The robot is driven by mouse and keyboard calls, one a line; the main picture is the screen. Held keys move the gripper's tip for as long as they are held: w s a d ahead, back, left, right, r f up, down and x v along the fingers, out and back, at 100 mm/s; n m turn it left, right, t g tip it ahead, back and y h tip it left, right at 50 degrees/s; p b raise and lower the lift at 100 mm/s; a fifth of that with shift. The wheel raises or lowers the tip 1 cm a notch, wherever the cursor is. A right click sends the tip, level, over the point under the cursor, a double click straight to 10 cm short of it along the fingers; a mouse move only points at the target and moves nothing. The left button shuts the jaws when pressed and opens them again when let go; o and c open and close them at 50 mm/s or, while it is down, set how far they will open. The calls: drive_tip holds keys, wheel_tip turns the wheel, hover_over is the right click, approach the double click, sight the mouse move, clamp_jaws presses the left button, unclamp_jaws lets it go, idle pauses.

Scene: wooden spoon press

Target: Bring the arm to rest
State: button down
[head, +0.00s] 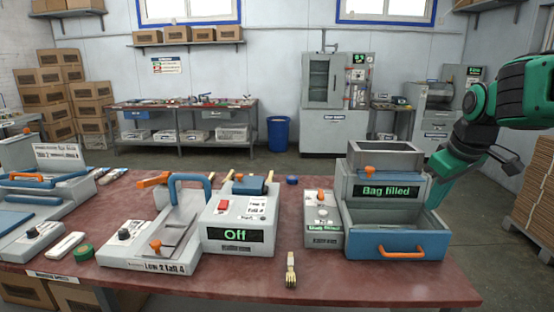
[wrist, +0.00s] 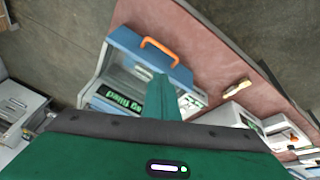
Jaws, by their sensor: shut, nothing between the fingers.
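My gripper (head: 433,200) is at the right end of the table in the head view, pointing down and left beside the bag-filling machine (head: 385,158). Its green fingers are together and empty, and they also show in the wrist view (wrist: 160,82). The fingertips overlap the right edge of the machine's blue-fronted tray (head: 398,245) in the picture; I cannot tell whether they touch it. The machine's display reads "Bag filled". My arm is bent at the upper right.
A wooden utensil (head: 290,270) lies near the front edge of the red table (head: 320,285). A machine with an "Off" display (head: 235,235) and a small control box (head: 322,222) stand left of the filler.

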drive_tip(key=s+d+f+m+g, duration=0.1)
drive_tip(key=s+f+m, duration=0.2)
drive_tip(key=s, duration=0.6)
drive_tip(key=s+d+f+m+g, duration=0.1)
drive_tip(key=s+f+m, duration=0.3)
drive_tip(key=s, duration=0.5)
drive_tip(key=s+f+m+g, duration=0.2)
drive_tip(key=s+f, duration=0.3)
drive_tip(key=s, duration=0.4)
drive_tip(key=shift+s+d+f+m+y, duration=0.2)
drive_tip(key=shift+d+m+y, duration=0.15)
drive_tip(key=shift+m, duration=0.35)
drive_tip(key=shift+w+f, duration=0.2)
drive_tip(key=shift+w, duration=0.45)
